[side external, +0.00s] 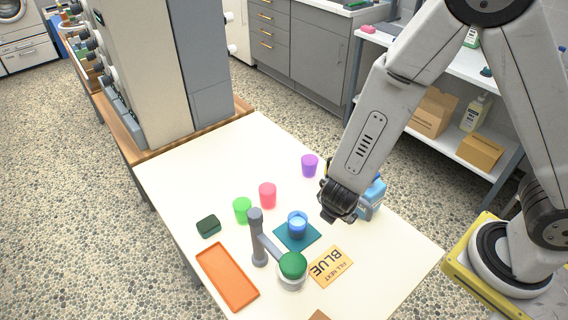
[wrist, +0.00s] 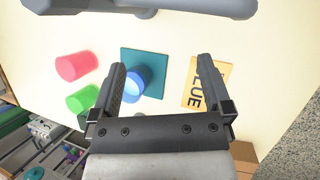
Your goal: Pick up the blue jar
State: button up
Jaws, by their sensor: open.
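The blue jar (side external: 297,225) stands upright on a dark teal mat (side external: 283,237) in the side view, with a paler blue inside showing at its top. In the wrist view the blue jar (wrist: 134,82) lies just right of the left finger, which partly covers it. My gripper (side external: 338,214) is above the table, to the right of the jar in the side view, and apart from it. In the wrist view my gripper's fingers (wrist: 162,68) are spread wide with nothing held between them.
Red (side external: 267,195), green (side external: 242,210) and purple (side external: 309,165) jars stand nearby. A grey post (side external: 257,238) and a green-topped container (side external: 292,268) stand in front. A "FILL NEXT BLUE" card (side external: 331,267) lies beside the mat. A light blue container (side external: 372,200) is partly behind my gripper.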

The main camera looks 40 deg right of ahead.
aim_at(302, 233)
jog(key=f+n+t+h, duration=0.1)
jog(key=n, duration=0.1)
jog(key=s+f+n+t+h, duration=0.1)
jog(key=f+n, duration=0.1)
jog(key=shift+f, duration=0.2)
jog(key=n+t, duration=0.1)
jog(key=f+n, duration=0.1)
jog(key=shift+s+a+f+n+t+h, duration=0.1)
jog(key=shift+s+f+n+t+h, duration=0.05)
jog(key=shift+n+t+h, duration=0.2)
jog(key=n+t, duration=0.1)
jog(key=a+f+n+t+y, duration=0.1)
jog(key=a+n+t, duration=0.1)
jog(key=n, duration=0.1)
jog(key=shift+a+f+t, duration=0.25)
jog(key=a+y, duration=0.1)
jog(key=a+n+t+y, duration=0.2)
jog(key=a, duration=0.1)
jog(key=shift+f+n, duration=0.25)
jog(key=shift+a, duration=0.35)
jog(key=shift+x, duration=1.4)
jog(key=shift+r+x, duration=0.15)
jog(key=shift+x, duration=1.15)
jog(key=shift+r+x, duration=0.15)
jog(key=shift+x, duration=1.2)
